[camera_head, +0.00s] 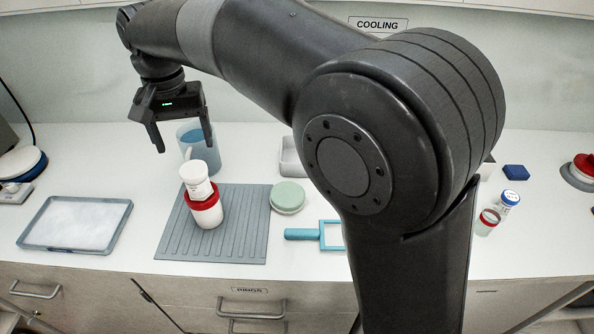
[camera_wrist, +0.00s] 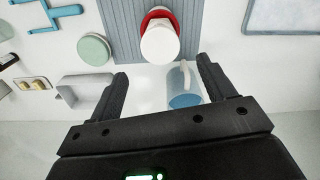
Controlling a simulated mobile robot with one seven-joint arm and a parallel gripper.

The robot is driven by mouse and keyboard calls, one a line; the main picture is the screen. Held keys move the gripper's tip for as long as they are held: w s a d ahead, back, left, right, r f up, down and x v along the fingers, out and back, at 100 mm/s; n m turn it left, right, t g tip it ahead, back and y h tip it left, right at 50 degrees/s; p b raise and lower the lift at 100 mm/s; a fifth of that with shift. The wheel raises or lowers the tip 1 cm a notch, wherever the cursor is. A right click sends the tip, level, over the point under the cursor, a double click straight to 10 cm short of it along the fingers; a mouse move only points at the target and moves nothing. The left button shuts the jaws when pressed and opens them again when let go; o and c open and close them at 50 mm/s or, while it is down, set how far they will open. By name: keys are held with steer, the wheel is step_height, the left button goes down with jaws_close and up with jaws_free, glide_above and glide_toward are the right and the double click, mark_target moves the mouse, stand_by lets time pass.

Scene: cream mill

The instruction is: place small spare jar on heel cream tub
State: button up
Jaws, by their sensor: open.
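A small white jar (camera_head: 194,172) stands on top of a white tub with a red rim (camera_head: 207,216), which I take to be the heel cream tub. The label text is too small to read. In the wrist view the white top of the jar (camera_wrist: 160,44) hides most of the tub, and the red rim (camera_wrist: 152,14) shows behind it. My gripper (camera_head: 184,146) is open and empty, above and behind the jar and apart from it. In the wrist view its fingertips (camera_wrist: 162,72) are spread wide with nothing between them touching.
The tub stands on a grey ribbed mat (camera_head: 235,245). A blue-filled jug (camera_head: 188,133) is close behind the mat, below my gripper. A green lid (camera_head: 287,196), a teal-handled frame (camera_head: 303,234) and a grey bin (camera_head: 289,160) are to the right. A tray (camera_head: 115,212) lies left.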

steer(key=s+d+r+m+t+y, duration=0.1)
steer(key=d, duration=1)
steer(key=s+d+r+t, duration=0.1)
steer(key=d+r, duration=0.1)
steer(key=d, duration=0.9)
steer(key=s+d+f+t, duration=0.1)
steer(key=s+d+f, duration=0.2)
steer(key=s+d, duration=0.3)
steer(key=s+d+f+m+t+h, duration=0.1)
steer(key=s+d+f, duration=0.3)
steer(key=d, duration=0.6)
steer(key=shift+s+t, duration=0.8)
steer(key=shift+s, duration=0.3)
